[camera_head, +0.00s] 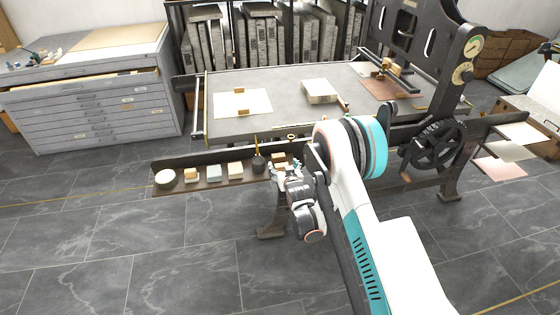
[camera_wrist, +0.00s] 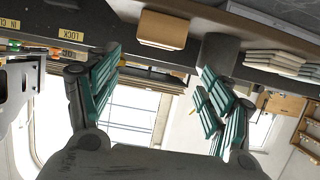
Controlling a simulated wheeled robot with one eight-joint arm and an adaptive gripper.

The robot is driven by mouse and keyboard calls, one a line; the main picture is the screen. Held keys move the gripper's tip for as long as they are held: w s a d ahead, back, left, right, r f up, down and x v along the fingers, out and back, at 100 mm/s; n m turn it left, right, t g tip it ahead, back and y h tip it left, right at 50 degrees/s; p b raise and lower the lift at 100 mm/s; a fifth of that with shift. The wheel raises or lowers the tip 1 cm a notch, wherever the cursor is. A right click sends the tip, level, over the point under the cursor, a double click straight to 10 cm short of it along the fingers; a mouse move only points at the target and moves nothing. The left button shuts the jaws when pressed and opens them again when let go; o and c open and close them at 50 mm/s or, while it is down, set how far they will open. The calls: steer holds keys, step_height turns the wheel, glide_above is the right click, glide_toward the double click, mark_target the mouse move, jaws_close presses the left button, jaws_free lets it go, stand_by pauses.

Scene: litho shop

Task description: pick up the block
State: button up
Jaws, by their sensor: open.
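A tan block (camera_head: 279,158) sits near the right end of the narrow front shelf, right beside my gripper (camera_head: 287,170). The gripper and arm hide part of that area. In the wrist view a tan block (camera_wrist: 163,29) shows at the top centre, beyond the fingertips and roughly between them sideways. My gripper (camera_wrist: 162,62) has its green-padded fingers spread wide with nothing between them. Several other blocks stand on the shelf: a wooden one (camera_head: 190,174), a pale grey-blue one (camera_head: 214,172) and a cream one (camera_head: 235,170).
A dark cup (camera_head: 258,164) stands just left of the tan block. A round cream piece (camera_head: 165,177) is at the shelf's left end. The press bed (camera_head: 280,90) lies behind the shelf, with a spoked wheel (camera_head: 436,145) at right. The tiled floor in front is clear.

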steer(key=b, duration=0.2)
glide_toward(279, 156)
steer(key=x, duration=0.4)
steer(key=shift+s+a+f, duration=0.15)
steer(key=shift+s+a, duration=0.05)
steer(key=shift+a, duration=0.05)
steer(key=shift+d+b+x, duration=0.2)
steer(key=shift+b+x, duration=0.9)
steer(key=shift+x, duration=1.55)
steer(key=shift+w+r, duration=0.1)
steer(key=shift+r, duration=0.15)
steer(key=shift+c, duration=0.3)
steer(key=c, duration=1.1)
